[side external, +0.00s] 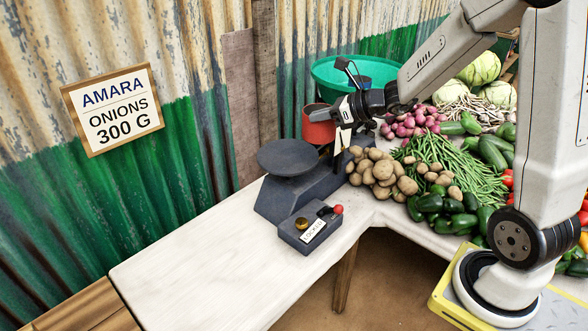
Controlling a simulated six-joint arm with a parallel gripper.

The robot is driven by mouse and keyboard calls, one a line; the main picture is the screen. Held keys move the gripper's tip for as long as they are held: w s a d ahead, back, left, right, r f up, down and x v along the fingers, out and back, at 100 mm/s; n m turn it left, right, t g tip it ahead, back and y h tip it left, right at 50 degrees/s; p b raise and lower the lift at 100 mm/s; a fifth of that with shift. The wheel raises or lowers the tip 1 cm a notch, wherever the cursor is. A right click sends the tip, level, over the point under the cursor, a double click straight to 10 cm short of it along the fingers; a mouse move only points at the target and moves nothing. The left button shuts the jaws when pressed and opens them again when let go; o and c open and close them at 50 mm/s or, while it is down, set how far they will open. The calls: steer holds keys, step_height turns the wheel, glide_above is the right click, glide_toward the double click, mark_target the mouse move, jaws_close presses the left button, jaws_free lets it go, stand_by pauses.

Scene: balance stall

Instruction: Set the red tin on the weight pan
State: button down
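The red tin (318,128) is an open-topped can at the back of the table, at the far right end of the dark balance (307,193). Whether the fingers are closed on the tin is not clear. The balance has a wide dark round pan (288,157) at its left, which looks empty. The weight pan at the tin's end is not clearly visible, and I cannot tell whether the tin touches it.
A dark box (308,229) with a brass knob and a red-tipped lever stands in front of the balance. Potatoes (383,172) lie close at right, with other vegetables beyond. A green basin (356,75) is behind. The white table (210,262) is clear at left.

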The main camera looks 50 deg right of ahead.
steer(key=w+d+f, duration=0.2)
steer(key=w+f, duration=0.7)
steer(key=w, duration=0.4)
steer(key=shift+w+f, duration=0.15)
steer(key=shift+f, duration=0.1)
steer(key=shift+w+f, duration=0.15)
steer(key=shift+f, duration=0.75)
steer(key=shift+w+f, duration=0.1)
steer(key=shift+f, duration=0.75)
steer(key=shift+f, duration=0.1)
steer(key=c, duration=0.8)
jaws_free()
